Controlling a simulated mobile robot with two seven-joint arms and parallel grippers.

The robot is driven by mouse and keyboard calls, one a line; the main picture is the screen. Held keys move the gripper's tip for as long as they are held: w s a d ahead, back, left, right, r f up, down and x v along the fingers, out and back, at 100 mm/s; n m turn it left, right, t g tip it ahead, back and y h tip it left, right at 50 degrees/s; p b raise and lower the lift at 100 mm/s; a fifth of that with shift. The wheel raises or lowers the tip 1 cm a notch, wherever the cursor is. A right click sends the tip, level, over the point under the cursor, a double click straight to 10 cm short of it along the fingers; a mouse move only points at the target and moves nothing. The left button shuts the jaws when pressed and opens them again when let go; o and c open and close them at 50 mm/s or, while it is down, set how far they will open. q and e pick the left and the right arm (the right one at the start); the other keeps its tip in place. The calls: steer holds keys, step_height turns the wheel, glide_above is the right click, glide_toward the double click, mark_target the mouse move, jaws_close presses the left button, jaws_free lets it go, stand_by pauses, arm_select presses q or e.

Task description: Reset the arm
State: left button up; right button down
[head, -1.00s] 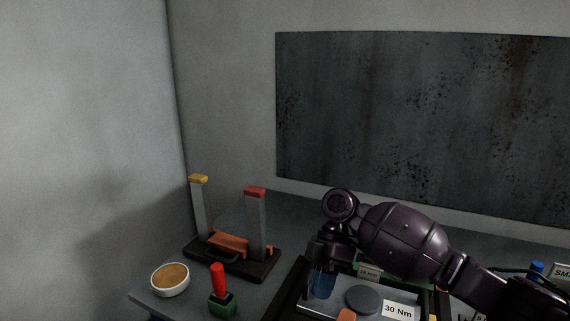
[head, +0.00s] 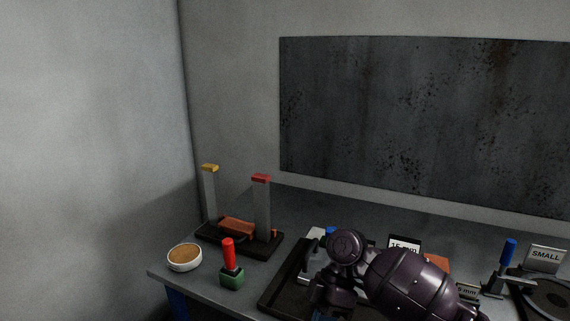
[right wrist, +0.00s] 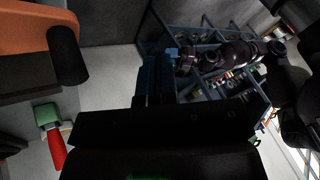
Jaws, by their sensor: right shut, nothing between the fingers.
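My right arm (head: 405,285) is dark purple and comes in from the lower right of the head view. It bends over the bench, above the black-edged tray. Its gripper (head: 328,315) points down at the bottom edge of the head view, mostly hidden by the wrist and cut off by the frame. In the right wrist view the blue fingers of the right gripper (right wrist: 154,78) are together with nothing between them. My left gripper is not in view.
A red-handled tool in a green block (head: 231,277), a white bowl with brown filling (head: 185,264) and a two-post stand (head: 262,210) are on the left. The dark tray (head: 283,283) lies under the arm. A SMALL sign (head: 545,254) stands at right.

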steer(key=s+d+f+m+t+y, duration=0.25)
steer(key=s+f+m+t, duration=0.25)
steer(key=s+f+m, duration=0.5)
steer(key=s+d+r+m+t+h, duration=0.3)
steer(key=s+d+m+h, duration=0.55)
steer(key=s+d, duration=0.85)
steer(key=w+d+f+t+y, duration=0.1)
steer(key=w+f+t+y, duration=0.1)
steer(key=w+f+t, duration=0.7)
steer(key=shift+f, duration=1.45)
steer(key=shift+m, duration=0.25)
